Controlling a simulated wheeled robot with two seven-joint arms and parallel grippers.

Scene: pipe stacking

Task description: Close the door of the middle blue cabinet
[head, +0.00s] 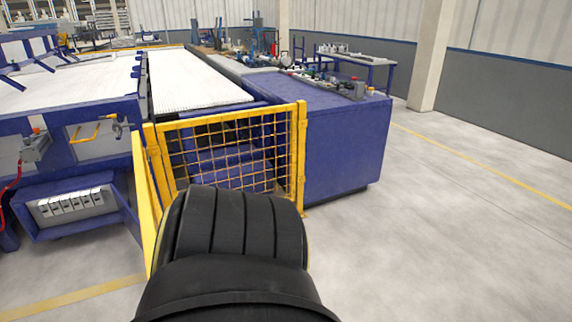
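A large blue cabinet-like block (345,145) stands right of centre, with tools on its top. A yellow-framed mesh panel (296,150) stands upright at its left side, and blue surfaces show through the mesh. A second yellow panel (146,205), seen nearly edge-on, meets the mesh panel's left end at an angle. I cannot tell which blue unit is the middle cabinet, nor whether its door is open or shut. Neither of my grippers is in view. A black ribbed part, which seems to be mine, covers the lower middle and hides the foot of the yellow panels.
A blue machine (70,125) with a white bed stands at left, with a red cable hanging at its edge. A long white roller bed (195,80) runs back behind the mesh. A beige pillar (437,55) stands at the back right. The grey floor (460,230) at right is clear.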

